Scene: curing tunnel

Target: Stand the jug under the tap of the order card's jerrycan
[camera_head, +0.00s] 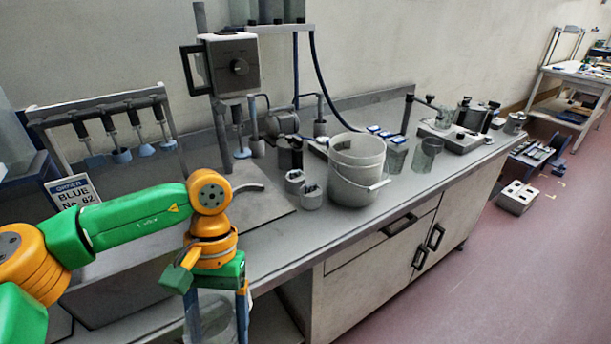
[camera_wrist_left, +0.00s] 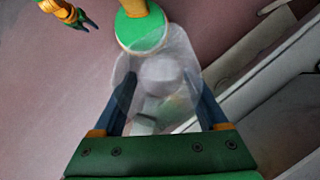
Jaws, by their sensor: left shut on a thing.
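The jug (camera_wrist_left: 165,92) is clear, see-through plastic. My left gripper (camera_wrist_left: 160,76) is shut on it, one finger on each side, in the left wrist view. In the head view the jug (camera_head: 213,322) hangs between the fingers of my left gripper (camera_head: 216,312), in front of the bench's front edge and below its top. Its lower part is cut off by the frame. The order card (camera_head: 74,192) stands at the left and reads "BLUE No. 62". My right gripper (camera_wrist_left: 85,20) shows small in the left wrist view, fingers apart and empty.
A grey bucket (camera_head: 355,170) stands mid-bench near the front edge. Clear beakers (camera_head: 427,154), small grey pots (camera_head: 311,197) and a stirrer stand (camera_head: 231,68) are behind or beside it. A rack (camera_head: 110,115) stands at back left. Floor (camera_head: 490,270) at right is open.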

